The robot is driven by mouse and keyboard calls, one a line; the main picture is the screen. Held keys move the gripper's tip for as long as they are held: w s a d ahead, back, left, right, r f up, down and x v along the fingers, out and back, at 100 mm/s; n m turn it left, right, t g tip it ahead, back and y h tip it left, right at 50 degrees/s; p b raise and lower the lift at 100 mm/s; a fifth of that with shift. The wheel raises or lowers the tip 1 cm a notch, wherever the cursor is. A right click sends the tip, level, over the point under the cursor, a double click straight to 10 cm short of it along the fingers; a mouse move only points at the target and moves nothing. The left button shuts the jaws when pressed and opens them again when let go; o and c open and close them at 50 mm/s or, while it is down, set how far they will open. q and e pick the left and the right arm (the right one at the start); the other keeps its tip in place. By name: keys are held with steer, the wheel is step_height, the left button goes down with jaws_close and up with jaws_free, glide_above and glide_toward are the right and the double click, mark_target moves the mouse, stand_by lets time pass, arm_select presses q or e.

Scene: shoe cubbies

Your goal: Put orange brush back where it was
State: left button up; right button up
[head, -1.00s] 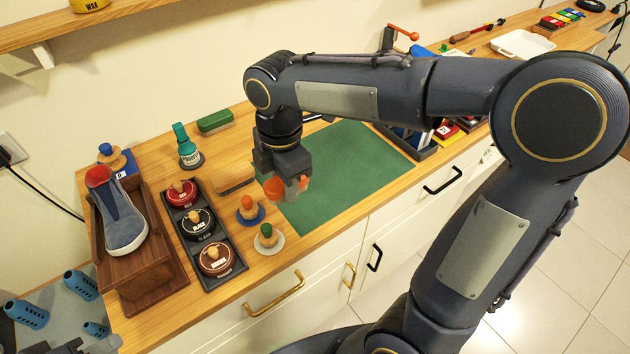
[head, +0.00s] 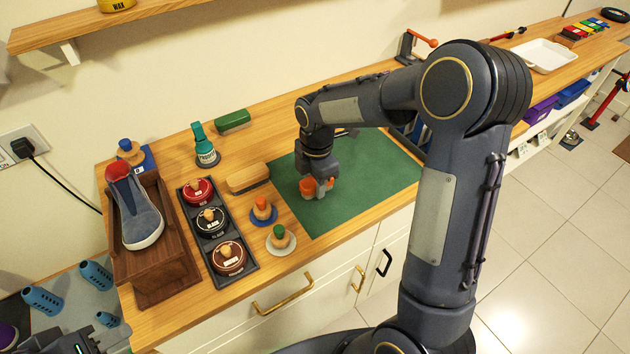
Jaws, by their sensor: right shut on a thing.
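My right gripper (head: 318,187) is over the left part of the green mat (head: 365,165), pointing down. It is shut on a small orange thing (head: 307,186), which is partly covered by the fingers; I cannot tell whether it touches the mat. An orange-topped wooden dauber (head: 263,208) stands on a blue disc left of the mat. A green-topped dauber (head: 280,236) stands on a white disc in front of it. A wooden brush (head: 248,177) lies behind them. My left gripper (head: 92,342) is cut off at the bottom left; its jaws are unclear.
A black tray (head: 247,270) holds several polish tins. A shoe (head: 141,218) sits on a wooden stand (head: 168,268). A white tray (head: 545,56) is far right.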

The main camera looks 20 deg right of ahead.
steer(key=shift+f, duration=0.15)
steer(key=o, duration=1)
steer(key=shift+o, duration=0.2)
